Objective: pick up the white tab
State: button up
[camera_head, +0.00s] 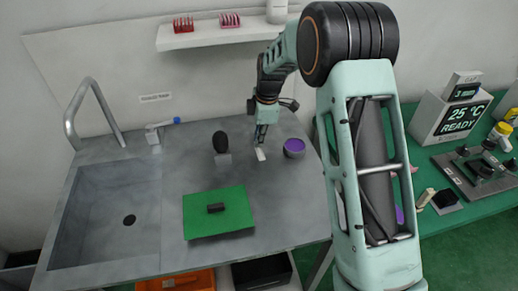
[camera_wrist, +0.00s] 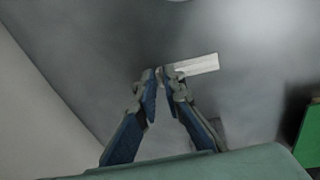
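The white tab (camera_head: 260,154) is a small flat strip on the grey counter, just below my gripper (camera_head: 260,140) in the head view. In the wrist view the white tab (camera_wrist: 198,65) lies beyond and to the right of the fingertips. Its left end meets or passes behind the right fingertip of my gripper (camera_wrist: 158,73). Whether they touch I cannot tell. The fingers point down at the counter, with a narrow gap between their tips. Nothing is clearly held between them.
A purple-topped round bowl (camera_head: 294,148) stands right of the tab. A black rounded object on a grey block (camera_head: 221,146) stands to its left. A green mat (camera_head: 240,222) with a dark block lies in front. The sink (camera_head: 105,215) is at left, a shelf (camera_head: 215,37) above.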

grip_shut()
jog(key=shift+r, duration=0.15)
